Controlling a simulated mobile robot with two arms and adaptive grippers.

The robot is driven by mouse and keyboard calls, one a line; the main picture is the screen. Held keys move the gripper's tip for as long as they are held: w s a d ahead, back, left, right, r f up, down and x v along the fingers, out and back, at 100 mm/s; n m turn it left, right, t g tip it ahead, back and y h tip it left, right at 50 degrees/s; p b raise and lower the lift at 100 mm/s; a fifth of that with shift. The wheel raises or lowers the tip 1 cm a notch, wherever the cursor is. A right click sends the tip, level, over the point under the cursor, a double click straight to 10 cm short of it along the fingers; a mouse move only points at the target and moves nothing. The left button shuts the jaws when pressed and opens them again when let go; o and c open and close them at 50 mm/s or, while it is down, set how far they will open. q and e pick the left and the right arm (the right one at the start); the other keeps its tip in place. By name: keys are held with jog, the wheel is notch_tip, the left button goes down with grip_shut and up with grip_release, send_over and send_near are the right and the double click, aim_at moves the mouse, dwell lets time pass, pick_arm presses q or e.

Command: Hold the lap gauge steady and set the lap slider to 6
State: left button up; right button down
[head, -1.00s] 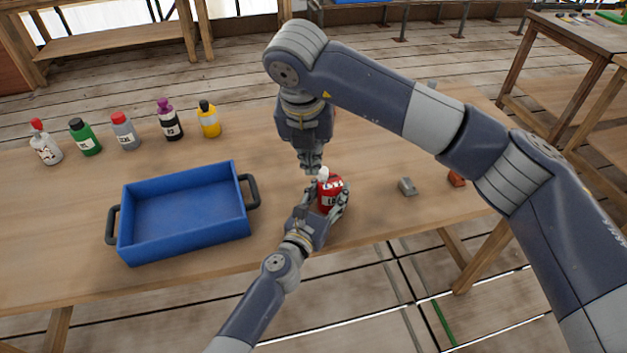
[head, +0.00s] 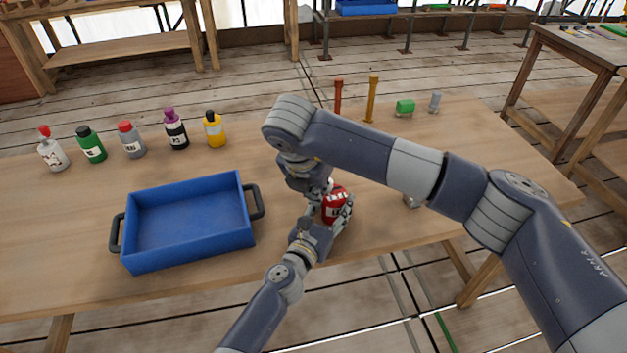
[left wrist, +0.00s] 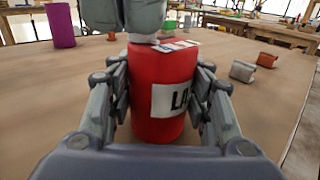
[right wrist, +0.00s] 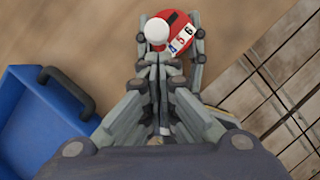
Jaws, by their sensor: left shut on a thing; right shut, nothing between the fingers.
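The lap gauge (head: 337,207) is a red can with a white label, upright near the table's front edge. It also shows in the left wrist view (left wrist: 158,101). My left gripper (head: 331,218) is shut around its sides. In the right wrist view, a white round knob (right wrist: 157,31), seemingly the lap slider, sits on the gauge's top beside a white strip reading 4, 5, 6 (right wrist: 181,40). My right gripper (right wrist: 163,62) is shut and empty, its tips close beside the knob; I cannot tell if they touch. The slider's exact setting is unclear.
A blue tray (head: 186,258) with dark handles stands left of the gauge. Several bottles (head: 133,140) line the table's back left. A grey block (head: 411,201) lies right of the gauge.

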jog(key=shift+w+d+f, duration=0.1)
jog(key=shift+w+f, duration=0.15)
jog(key=shift+f, duration=0.35)
jog(key=shift+w+d, duration=0.25)
jog(key=shift+d, duration=0.35)
jog(key=shift+w+d, duration=0.25)
jog(key=shift+d, duration=0.4)
jog(key=shift+w+d, duration=0.25)
jog(key=shift+d, duration=0.35)
jog(key=shift+a+r, duration=0.1)
jog(key=shift+a, duration=0.05)
